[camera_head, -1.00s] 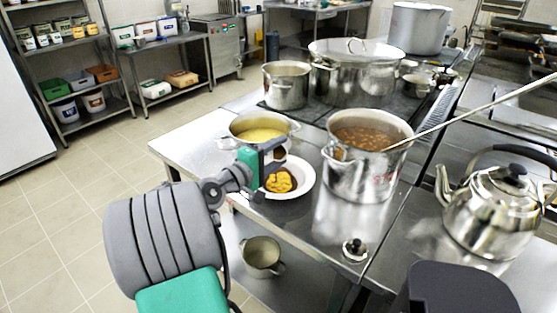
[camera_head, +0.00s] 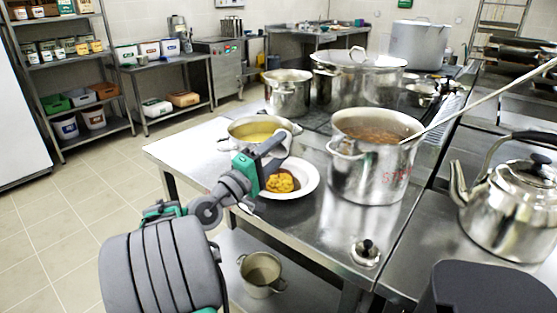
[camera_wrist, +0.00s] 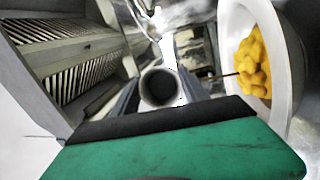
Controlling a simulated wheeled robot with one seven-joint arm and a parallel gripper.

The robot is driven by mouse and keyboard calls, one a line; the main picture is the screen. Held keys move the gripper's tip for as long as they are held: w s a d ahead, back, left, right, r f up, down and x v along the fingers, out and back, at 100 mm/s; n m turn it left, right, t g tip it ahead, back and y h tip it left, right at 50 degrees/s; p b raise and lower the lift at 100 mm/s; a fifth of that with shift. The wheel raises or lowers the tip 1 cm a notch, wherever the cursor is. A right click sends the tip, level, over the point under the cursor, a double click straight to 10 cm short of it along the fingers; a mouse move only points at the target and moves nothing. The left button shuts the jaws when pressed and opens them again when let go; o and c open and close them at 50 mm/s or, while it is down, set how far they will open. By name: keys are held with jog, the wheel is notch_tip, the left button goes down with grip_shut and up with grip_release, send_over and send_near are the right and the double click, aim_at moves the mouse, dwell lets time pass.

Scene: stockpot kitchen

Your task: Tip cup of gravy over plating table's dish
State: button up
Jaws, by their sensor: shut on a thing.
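My gripper (camera_head: 270,150) is over the left rim of the white dish (camera_head: 310,187) on the steel table. In the wrist view its fingers (camera_wrist: 158,90) are shut on a grey metal cup (camera_wrist: 160,89), whose round mouth and dark inside face the camera. What is in the cup cannot be told. In the head view the cup is mostly hidden by the gripper. The dish holds yellow-orange food (camera_head: 279,183) and shows at the right of the wrist view (camera_wrist: 288,75). A thin brown line shows beside the food there; I cannot tell if it is gravy.
A pot of yellow liquid (camera_head: 262,130) stands just behind my gripper. A large stockpot of brown stew (camera_head: 370,172) with a long ladle handle stands right of the dish. A kettle (camera_head: 505,205) is at far right, a small lid (camera_head: 365,253) in front. Free tabletop lies left.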

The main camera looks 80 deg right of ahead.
jog(key=shift+a+f+m+g+h+b, duration=0.2)
jog(key=shift+f+m+g+h+b, duration=0.25)
jog(key=shift+b, duration=3.85)
jog(key=shift+a+r+m+g+h+b, duration=0.15)
jog(key=shift+r+m+g+h+b, duration=0.2)
jog(key=shift+b, duration=0.8)
